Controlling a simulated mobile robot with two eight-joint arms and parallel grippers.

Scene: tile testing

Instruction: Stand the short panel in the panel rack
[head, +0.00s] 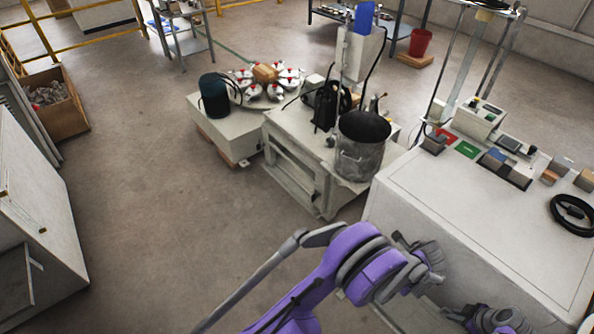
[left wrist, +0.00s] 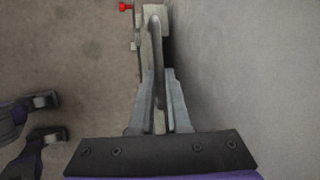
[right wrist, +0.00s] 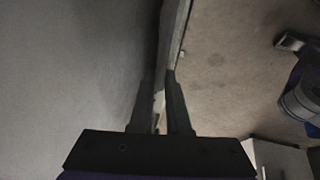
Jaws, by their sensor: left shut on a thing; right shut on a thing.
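In the left wrist view, my left gripper (left wrist: 157,88) is shut on a thin, pale upright strip or panel edge (left wrist: 155,45). In the right wrist view, my right gripper (right wrist: 161,90) is shut on a thin, dim edge (right wrist: 160,108). I cannot tell whether both hold the same piece or whether it is the short panel. In the head view, my purple arms are low in the picture, beside a large white bench (head: 440,205); the held edges cannot be made out there. I cannot pick out the panel rack with certainty.
A white cabinet (head: 35,215) stands at the left, with open floor (head: 150,215) between. A grey cart (head: 295,165) carries a dark-topped bin (head: 358,160). A black coil (head: 573,212) lies on the bench. A wooden crate (head: 62,112) is at the far left.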

